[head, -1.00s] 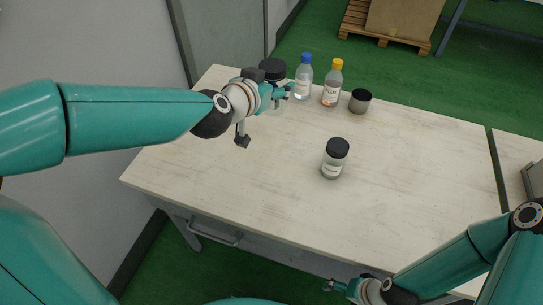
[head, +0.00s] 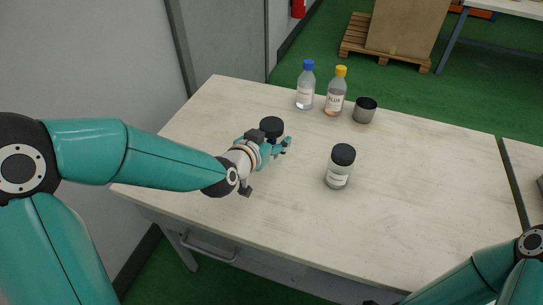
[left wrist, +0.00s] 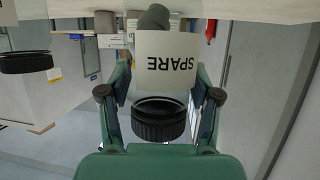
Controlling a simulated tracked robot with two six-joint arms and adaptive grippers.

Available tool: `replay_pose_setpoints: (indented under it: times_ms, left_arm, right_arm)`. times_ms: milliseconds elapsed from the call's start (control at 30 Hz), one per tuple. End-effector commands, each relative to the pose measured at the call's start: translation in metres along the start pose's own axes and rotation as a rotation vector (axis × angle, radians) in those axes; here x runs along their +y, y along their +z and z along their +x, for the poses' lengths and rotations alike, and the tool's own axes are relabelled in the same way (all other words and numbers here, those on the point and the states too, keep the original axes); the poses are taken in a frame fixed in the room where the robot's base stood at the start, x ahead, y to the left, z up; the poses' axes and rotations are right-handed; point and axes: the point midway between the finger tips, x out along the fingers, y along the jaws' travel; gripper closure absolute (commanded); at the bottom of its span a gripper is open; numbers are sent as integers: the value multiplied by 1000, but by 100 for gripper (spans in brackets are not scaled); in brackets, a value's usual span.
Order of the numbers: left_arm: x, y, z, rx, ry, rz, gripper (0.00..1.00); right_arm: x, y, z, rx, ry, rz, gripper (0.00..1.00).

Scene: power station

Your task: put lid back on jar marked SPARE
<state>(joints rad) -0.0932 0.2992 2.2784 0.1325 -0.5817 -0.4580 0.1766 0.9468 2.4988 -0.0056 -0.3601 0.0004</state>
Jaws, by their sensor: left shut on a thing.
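My left gripper (head: 284,146) is shut on a glass jar with a white label reading SPARE (left wrist: 167,62), upside down in the left wrist view. Its fingers flank the label. A black ridged lid (left wrist: 160,120) is at the jar's top; it also shows above the fingers in the head view (head: 271,125). I cannot tell how firmly the lid sits, or whether the jar touches the table. A second jar (head: 339,176) with a black lid stands upright to the right, its label too small to read. My right gripper is out of view; only its arm shows, lower right.
The table's right side and front middle are clear. A wall is at the left.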

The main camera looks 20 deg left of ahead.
Motion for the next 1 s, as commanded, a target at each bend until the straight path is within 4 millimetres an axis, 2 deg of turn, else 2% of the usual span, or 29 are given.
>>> replay_pose_setpoints:
  times_ms: [367,700,1000]
  left_arm:
    - [-1,4,2,3,-3,1,100]
    - [-1,41,17,-1,-2,0,100]
    - [0,43,18,3,-2,0,100]
  right_arm:
    - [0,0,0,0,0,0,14]
    - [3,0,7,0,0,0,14]
    - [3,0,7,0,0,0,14]
